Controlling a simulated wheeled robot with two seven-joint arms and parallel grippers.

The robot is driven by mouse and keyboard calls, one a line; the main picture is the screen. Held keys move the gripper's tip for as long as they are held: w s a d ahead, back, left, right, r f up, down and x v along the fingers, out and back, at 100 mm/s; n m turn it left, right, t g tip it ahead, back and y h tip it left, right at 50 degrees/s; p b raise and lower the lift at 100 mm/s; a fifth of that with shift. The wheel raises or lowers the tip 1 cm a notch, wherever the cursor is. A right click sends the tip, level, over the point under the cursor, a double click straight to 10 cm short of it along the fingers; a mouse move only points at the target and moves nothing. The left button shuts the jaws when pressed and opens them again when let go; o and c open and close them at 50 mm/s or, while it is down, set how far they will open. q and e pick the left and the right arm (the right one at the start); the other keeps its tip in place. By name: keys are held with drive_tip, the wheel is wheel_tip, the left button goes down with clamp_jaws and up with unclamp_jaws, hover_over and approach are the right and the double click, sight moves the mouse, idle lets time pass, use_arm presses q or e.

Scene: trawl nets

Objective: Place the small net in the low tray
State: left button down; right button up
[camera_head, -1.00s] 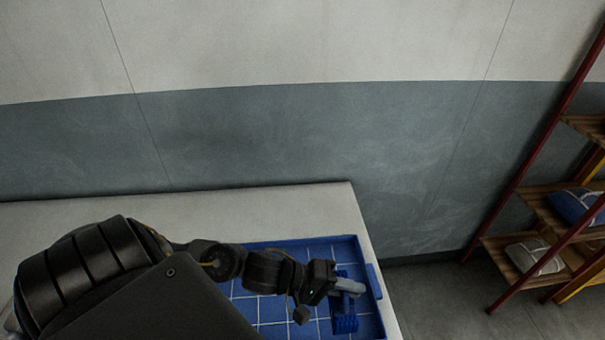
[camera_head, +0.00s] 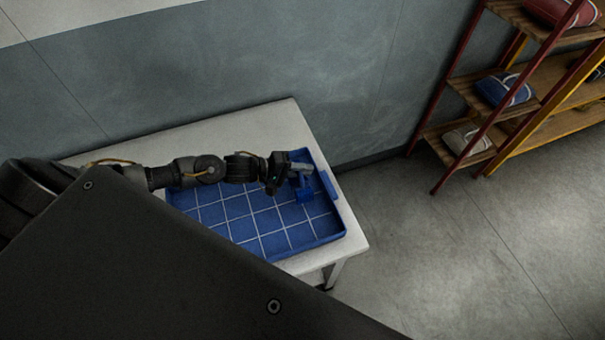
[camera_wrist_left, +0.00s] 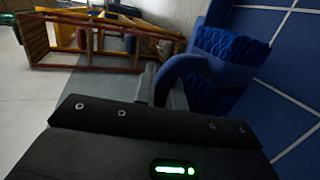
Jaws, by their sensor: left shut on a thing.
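My left gripper (camera_head: 303,168) reaches over the far right corner of the low tray and is shut on a small blue thing, which looks like the small net (camera_head: 305,192). In the left wrist view, the small net (camera_wrist_left: 232,68) shows a curved handle at the grey fingers (camera_wrist_left: 168,88) and a dark blue, wavy body. The low tray (camera_head: 222,213) is blue with white grid lines and stands on a pale table. The net is over or in the tray; I cannot tell whether it touches the floor of it. My right gripper is not in view.
The pale table (camera_head: 349,240) has a free rim around the tray. A red and yellow shelf rack (camera_head: 500,140) stands at the right with a blue bundle (camera_head: 503,90), a pale bundle (camera_head: 467,139) and a red bundle (camera_head: 560,12). The grey floor between is clear.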

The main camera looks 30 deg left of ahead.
use_arm(q)
drive_tip(key=shift+w+a+f, duration=0.1)
drive_tip(key=shift+w+f, duration=0.05)
drive_tip(key=shift+f, duration=0.05)
wheel_tip(320, 180, down, 2)
drive_tip(key=shift+f, duration=0.55)
drive_tip(key=shift+f, duration=0.1)
drive_tip(key=c, duration=1.5)
unclamp_jaws()
drive_tip(key=shift+o, duration=0.2)
drive_tip(key=b+v, duration=0.2)
drive_tip(key=v, duration=1)
